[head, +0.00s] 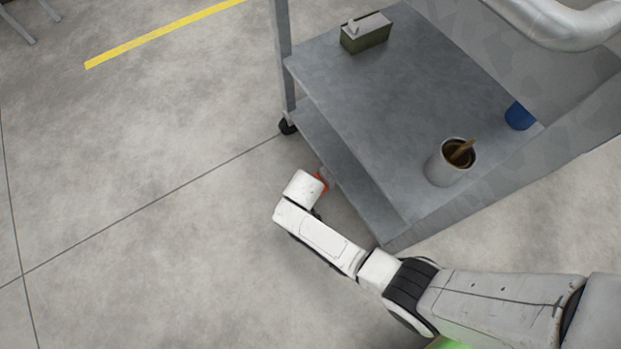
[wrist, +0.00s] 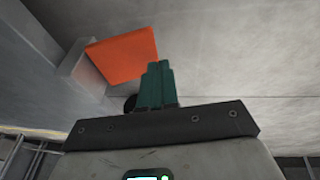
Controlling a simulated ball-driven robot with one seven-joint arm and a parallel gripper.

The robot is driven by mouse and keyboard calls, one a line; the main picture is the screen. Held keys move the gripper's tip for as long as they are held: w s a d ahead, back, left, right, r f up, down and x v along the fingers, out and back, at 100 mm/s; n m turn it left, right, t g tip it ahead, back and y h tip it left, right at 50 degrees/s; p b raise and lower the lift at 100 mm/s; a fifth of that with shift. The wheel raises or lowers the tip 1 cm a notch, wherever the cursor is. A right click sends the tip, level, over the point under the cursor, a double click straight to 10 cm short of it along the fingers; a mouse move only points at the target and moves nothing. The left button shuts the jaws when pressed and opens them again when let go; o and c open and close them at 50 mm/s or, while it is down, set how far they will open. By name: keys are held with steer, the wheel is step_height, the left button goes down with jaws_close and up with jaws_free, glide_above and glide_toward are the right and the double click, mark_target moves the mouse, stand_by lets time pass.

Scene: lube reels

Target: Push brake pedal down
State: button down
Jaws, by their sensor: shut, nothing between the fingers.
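The brake pedal is an orange plate (wrist: 125,58) in the wrist view, joined to a grey bracket at its left. A small orange part, likely the same pedal (head: 321,182), shows in the head view beside the cart's lower edge, partly covered by my wrist. My gripper (wrist: 158,66) has teal fingers, shut together with nothing between them. In the wrist view the fingers overlap the pedal's right edge; I cannot tell whether they touch it. In the head view the fingers are hidden by my white wrist.
The grey cart (head: 345,85) stands right of my wrist, with a lower shelf (head: 335,150) and a black caster (head: 288,126). A can with a brush (head: 438,166), a green box (head: 366,38) and a blue container (head: 520,116) stand on top.

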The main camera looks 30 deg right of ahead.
steer(key=shift+a+f+b, duration=0.25)
steer(key=shift+f+b, duration=0.3)
steer(key=shift+f, duration=0.6)
